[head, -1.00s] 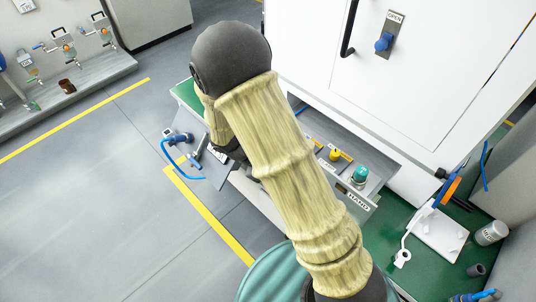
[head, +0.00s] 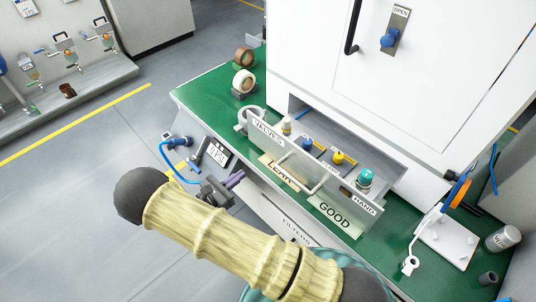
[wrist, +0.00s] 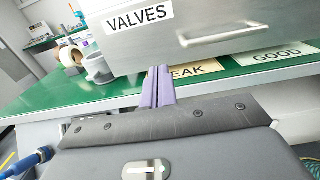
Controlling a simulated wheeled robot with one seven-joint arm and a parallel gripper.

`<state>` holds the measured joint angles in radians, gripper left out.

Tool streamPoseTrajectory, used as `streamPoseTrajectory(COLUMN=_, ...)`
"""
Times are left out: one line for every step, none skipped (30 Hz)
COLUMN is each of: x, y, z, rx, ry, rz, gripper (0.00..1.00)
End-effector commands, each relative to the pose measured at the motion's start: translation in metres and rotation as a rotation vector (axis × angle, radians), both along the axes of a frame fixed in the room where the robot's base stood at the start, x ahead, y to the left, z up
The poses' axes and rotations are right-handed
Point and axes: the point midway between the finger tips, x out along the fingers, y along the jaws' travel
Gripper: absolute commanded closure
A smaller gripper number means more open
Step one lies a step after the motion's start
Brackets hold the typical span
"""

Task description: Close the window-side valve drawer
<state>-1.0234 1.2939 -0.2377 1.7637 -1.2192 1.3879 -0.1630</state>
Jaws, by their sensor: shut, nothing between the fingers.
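The grey valve drawer (head: 318,168) stands pulled out from the white press cabinet, over the green bench. Its front has a VALVES label (head: 266,131) at the left, a HAND label (head: 364,202) at the right and a bar handle (head: 300,178). Several valves sit inside it. My gripper (head: 238,178) has purple fingers, is shut and empty, and is in front of the drawer's left part. In the wrist view, the fingertips (wrist: 158,72) are just below the drawer's front (wrist: 205,55); I cannot tell whether they touch it. The handle (wrist: 225,34) is to their right.
LEAK (head: 282,172) and GOOD (head: 335,213) plates lie on the bench (head: 205,92) under the drawer. Tape rolls (head: 243,80) stand at the back left. A FILTERS drawer (head: 285,222) is below.

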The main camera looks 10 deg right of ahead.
Motion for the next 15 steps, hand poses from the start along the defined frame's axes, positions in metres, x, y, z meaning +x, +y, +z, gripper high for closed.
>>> streamPoseTrajectory(x=0.000, y=-0.001, z=0.000, rx=0.001, ry=0.001, rz=-0.001, gripper=1.00)
streamPoseTrajectory(x=0.001, y=-0.001, z=0.000, rx=0.001, ry=0.001, rz=-0.001, gripper=1.00)
streamPoseTrajectory(x=0.002, y=-0.003, z=0.000, rx=0.001, ry=0.001, rz=-0.002, gripper=1.00)
streamPoseTrajectory(x=0.003, y=-0.005, z=0.000, rx=0.001, ry=0.001, rz=-0.002, gripper=1.00)
streamPoseTrajectory(x=0.004, y=-0.007, z=0.001, rx=0.001, ry=0.001, rz=-0.003, gripper=1.00)
streamPoseTrajectory(x=0.006, y=-0.010, z=0.001, rx=0.001, ry=0.000, rz=-0.004, gripper=1.00)
streamPoseTrajectory(x=0.008, y=-0.013, z=0.001, rx=0.001, ry=0.000, rz=-0.005, gripper=1.00)
streamPoseTrajectory(x=0.011, y=-0.016, z=0.001, rx=0.001, ry=0.001, rz=-0.005, gripper=1.00)
streamPoseTrajectory(x=0.014, y=-0.021, z=0.001, rx=0.000, ry=0.001, rz=-0.005, gripper=1.00)
streamPoseTrajectory(x=0.017, y=-0.025, z=0.001, rx=0.000, ry=0.001, rz=-0.006, gripper=1.00)
streamPoseTrajectory(x=0.020, y=-0.029, z=0.001, rx=0.000, ry=0.001, rz=-0.007, gripper=1.00)
streamPoseTrajectory(x=0.024, y=-0.035, z=0.001, rx=0.000, ry=0.001, rz=-0.006, gripper=1.00)
streamPoseTrajectory(x=0.027, y=-0.039, z=0.001, rx=0.001, ry=0.002, rz=-0.006, gripper=1.00)
streamPoseTrajectory(x=0.030, y=-0.044, z=0.001, rx=0.001, ry=0.002, rz=-0.007, gripper=1.00)
streamPoseTrajectory(x=0.034, y=-0.049, z=0.001, rx=0.000, ry=0.001, rz=-0.006, gripper=1.00)
